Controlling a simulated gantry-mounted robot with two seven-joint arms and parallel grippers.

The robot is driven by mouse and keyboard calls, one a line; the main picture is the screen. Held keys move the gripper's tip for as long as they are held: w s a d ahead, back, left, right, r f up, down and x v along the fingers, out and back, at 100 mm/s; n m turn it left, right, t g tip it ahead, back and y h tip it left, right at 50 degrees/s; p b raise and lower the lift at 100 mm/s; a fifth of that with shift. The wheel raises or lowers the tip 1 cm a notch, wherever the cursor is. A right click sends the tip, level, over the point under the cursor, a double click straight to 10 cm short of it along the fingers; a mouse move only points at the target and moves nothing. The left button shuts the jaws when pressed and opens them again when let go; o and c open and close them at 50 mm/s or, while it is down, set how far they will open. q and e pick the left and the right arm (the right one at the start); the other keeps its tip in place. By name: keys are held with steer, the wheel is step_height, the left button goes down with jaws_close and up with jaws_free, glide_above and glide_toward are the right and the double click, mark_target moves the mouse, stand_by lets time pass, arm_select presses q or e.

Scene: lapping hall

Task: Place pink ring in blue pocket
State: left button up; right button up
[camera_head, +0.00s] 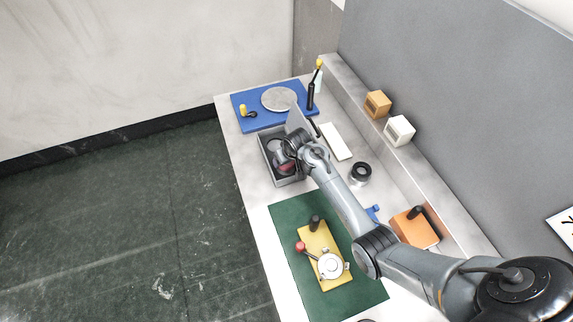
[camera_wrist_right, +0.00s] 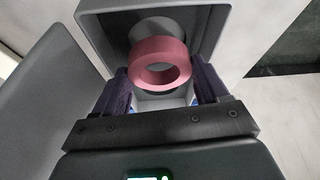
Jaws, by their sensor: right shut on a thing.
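The pink ring (camera_wrist_right: 182,60) is between the two fingers of my right gripper (camera_wrist_right: 162,88), which is shut on it. In the head view my right gripper (camera_head: 286,160) is over an open grey box (camera_head: 292,181), with the ring showing dark pink beneath it. In the wrist view the ring is in front of the grey box wall (camera_wrist_right: 238,30); whether it touches the box floor I cannot tell. Small blue patches (camera_wrist_right: 195,102) show beside the fingers, low in the view. The blue pocket is not clearly seen; the gripper covers much of the box. My left gripper is not in view.
A grey lid (camera_head: 298,119) stands up at the box's far side. Beyond it is a blue board (camera_head: 244,122) with a round metal plate (camera_head: 279,99). A white block (camera_head: 335,142) and a dark ring-shaped part (camera_head: 360,174) lie to the right. A green mat (camera_head: 290,222) is nearer.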

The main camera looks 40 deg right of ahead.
mark_target(287, 166)
steer(key=shift+f, duration=1.7)
steer(key=shift+s, duration=0.1)
steer(key=shift+f, duration=0.1)
steer(key=shift+s+d+f+b, duration=0.1)
steer(key=shift+f+b, duration=0.25)
steer(key=shift+f, duration=0.4)
steer(key=o, duration=1.1)
steer(key=shift+r, duration=0.2)
steer(key=shift+w+p+v, duration=0.2)
steer(key=shift+p+v, duration=0.5)
steer(key=shift+v, duration=2.6)
steer(key=shift+w+p+v, duration=0.15)
steer(key=shift+p+v, duration=0.55)
steer(key=shift+v, duration=2.6)
